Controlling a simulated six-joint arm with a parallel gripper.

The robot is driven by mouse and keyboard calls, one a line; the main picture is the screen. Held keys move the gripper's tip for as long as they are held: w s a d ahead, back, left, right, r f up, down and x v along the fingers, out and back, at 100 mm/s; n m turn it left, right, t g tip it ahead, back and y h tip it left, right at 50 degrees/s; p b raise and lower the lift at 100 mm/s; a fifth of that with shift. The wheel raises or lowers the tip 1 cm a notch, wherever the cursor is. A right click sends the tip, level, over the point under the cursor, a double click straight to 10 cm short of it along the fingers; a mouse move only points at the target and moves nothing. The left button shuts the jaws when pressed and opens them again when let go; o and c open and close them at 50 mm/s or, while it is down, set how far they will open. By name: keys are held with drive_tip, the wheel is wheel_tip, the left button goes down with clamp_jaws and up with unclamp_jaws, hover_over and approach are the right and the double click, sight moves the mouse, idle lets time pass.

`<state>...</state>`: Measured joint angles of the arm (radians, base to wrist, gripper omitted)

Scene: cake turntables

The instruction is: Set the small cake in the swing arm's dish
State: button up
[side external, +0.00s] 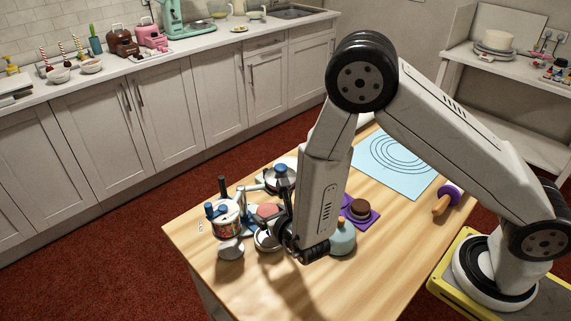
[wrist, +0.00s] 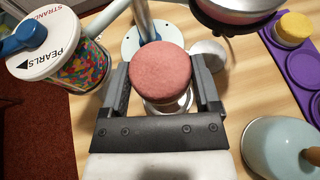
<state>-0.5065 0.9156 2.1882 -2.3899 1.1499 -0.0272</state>
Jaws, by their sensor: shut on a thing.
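The small cake is a round pink cake (wrist: 160,72), held upright between the two fingers of my gripper (wrist: 160,78). My gripper is shut on its sides. In the side view the pink cake (side external: 268,210) is left of my dark gripper (side external: 283,224), among the metal parts. A shiny round metal piece (wrist: 172,104) shows below the cake in the wrist view, mostly hidden by it; I cannot tell whether they touch. A pale post on a round base (wrist: 131,43) stands beyond the cake. A silver dish (wrist: 240,18) shows at the top right; which dish belongs to the swing arm is unclear.
A jar of coloured pearls with a white lid (wrist: 73,60) stands close on the left. A pale teal dome (wrist: 275,140) is at the right. A purple tray (wrist: 303,68) lies beyond it, and a blue mat (side external: 410,178) lies at the back of the table.

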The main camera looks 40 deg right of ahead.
drive_tip(key=shift+f, duration=1.85)
drive_tip(key=shift+f, duration=1.75)
drive_tip(key=shift+f, duration=0.1)
drive_tip(key=o, duration=1)
drive_tip(key=shift+s+r, duration=0.1)
drive_tip(key=shift+r, duration=0.1)
drive_tip(key=v, duration=1.1)
drive_tip(key=shift+s+a, duration=0.1)
drive_tip(key=shift+s, duration=0.3)
